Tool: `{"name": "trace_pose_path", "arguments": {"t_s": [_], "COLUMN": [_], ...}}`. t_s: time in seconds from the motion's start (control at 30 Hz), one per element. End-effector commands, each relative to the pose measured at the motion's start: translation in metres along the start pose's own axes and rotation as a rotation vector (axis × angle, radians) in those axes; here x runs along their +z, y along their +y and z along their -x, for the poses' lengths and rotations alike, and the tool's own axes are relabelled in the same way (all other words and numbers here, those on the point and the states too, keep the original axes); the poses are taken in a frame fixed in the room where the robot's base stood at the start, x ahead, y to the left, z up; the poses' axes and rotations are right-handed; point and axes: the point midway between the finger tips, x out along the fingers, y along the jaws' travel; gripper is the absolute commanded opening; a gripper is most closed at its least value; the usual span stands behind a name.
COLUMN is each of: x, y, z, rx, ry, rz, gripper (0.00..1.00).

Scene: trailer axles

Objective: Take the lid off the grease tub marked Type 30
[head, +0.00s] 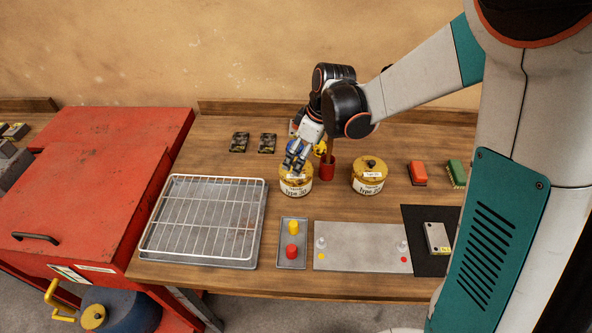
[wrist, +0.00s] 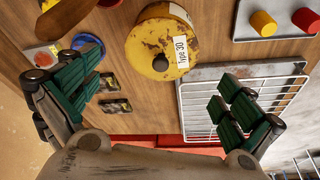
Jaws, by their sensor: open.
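Two yellow tubs with lids and dark knobs stand on the wooden bench. The left tub (head: 296,188) has a label that reads Type 30, clearer on its lid (wrist: 150,40) in the wrist view. The lid's dark knob (wrist: 160,63) shows there. The lid is on the tub. The right tub (head: 369,177) has a different label, hard to read. My gripper (head: 295,158) is over the left tub and hides part of its lid. In the wrist view my gripper (wrist: 157,78) is open and empty, its fingers wide apart on either side of the knob.
A wire rack (head: 205,215) on a tray is at left. A small tray (head: 291,256) with yellow and red pieces and a grey plate (head: 362,248) lie in front. Two dark blocks (head: 267,143) lie behind.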

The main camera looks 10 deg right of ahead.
Motion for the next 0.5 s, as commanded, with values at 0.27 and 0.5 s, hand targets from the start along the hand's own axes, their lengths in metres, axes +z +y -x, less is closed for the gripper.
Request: {"name": "trace_pose_path", "arguments": {"t_s": [0.27, 0.5], "x": [0.0, 0.0], "y": [-0.002, -0.002], "z": [-0.04, -0.046], "rx": [0.0, 0.0], "ry": [0.0, 0.0], "rz": [0.002, 0.001], "gripper": [1.0, 1.0]}}
